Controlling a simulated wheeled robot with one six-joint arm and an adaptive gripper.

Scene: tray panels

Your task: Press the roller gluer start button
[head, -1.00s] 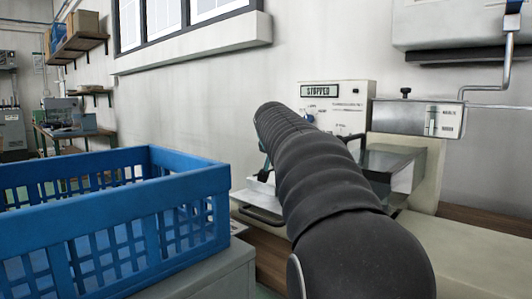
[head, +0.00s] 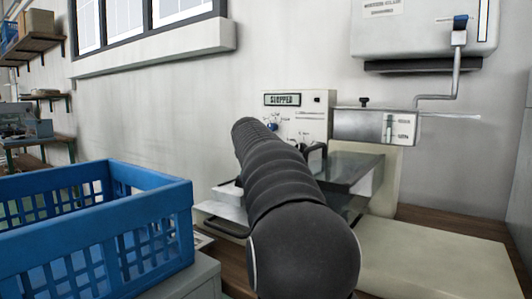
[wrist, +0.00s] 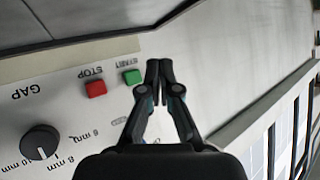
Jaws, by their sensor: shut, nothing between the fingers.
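The roller gluer's cream control panel (head: 322,112) stands against the wall in the head view, and its display (head: 282,99) reads STOPPED. My dark arm covers its lower left part. In the wrist view the panel appears upside down, with a green START button (wrist: 132,77) and a red STOP button (wrist: 95,88) beside it. My gripper (wrist: 159,67) is shut and empty. Its fingertips appear just right of the green button in that picture; I cannot tell whether they touch the panel. The gripper is hidden behind my arm in the head view.
A black GAP knob (wrist: 40,142) is on the same panel. A blue crate (head: 150,232) stands at the left in the head view. A metal box (head: 375,126) is right of the panel, below a wall-mounted white unit (head: 425,30) with a crank.

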